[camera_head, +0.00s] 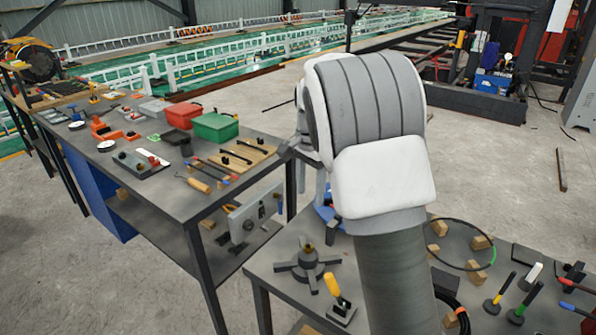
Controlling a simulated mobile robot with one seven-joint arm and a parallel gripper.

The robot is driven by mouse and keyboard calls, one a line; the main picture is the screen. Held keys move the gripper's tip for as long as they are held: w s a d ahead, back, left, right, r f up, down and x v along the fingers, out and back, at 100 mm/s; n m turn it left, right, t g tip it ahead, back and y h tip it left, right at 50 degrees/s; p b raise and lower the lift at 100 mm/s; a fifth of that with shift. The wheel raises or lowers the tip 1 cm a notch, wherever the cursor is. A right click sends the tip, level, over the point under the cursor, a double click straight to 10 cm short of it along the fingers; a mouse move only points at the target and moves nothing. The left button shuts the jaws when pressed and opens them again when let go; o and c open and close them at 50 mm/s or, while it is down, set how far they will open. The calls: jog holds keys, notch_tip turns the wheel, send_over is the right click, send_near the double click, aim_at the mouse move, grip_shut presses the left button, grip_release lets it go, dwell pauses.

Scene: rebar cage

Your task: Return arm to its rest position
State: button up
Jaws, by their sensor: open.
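My arm rises in the middle of the view, with a grey lower link and a large white and grey joint bent over at the top. Behind this joint, on its left side, more of my wrist shows. A small grey end part there, which looks like my gripper (289,150), sticks out to the left near the right end of the long workbench. It is partly hidden by the arm, and I see nothing held in it.
The long workbench (185,205) at left carries a red box (183,115), a green box (214,126) and several tools. A nearer table (290,283) in front holds a grey tripod-like fixture (307,265), wooden blocks and handled tools. Concrete floor (500,180) is open at right.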

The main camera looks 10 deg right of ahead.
jog(key=s+r+n+t+y, duration=0.1)
jog(key=s+r+n+t, duration=0.3)
jog(key=s+r, duration=0.9)
jog(key=s+f+n, duration=0.2)
jog(key=s+n, duration=0.1)
jog(key=s, duration=0.6)
jog(key=s+f+n+t+h, duration=0.1)
jog(key=s+n, duration=0.3)
jog(key=s, duration=0.5)
jog(key=shift+d+f+n+t, duration=0.2)
jog(key=shift+f+n+t, duration=0.1)
jog(key=shift+f, duration=0.2)
jog(key=shift+d, duration=0.1)
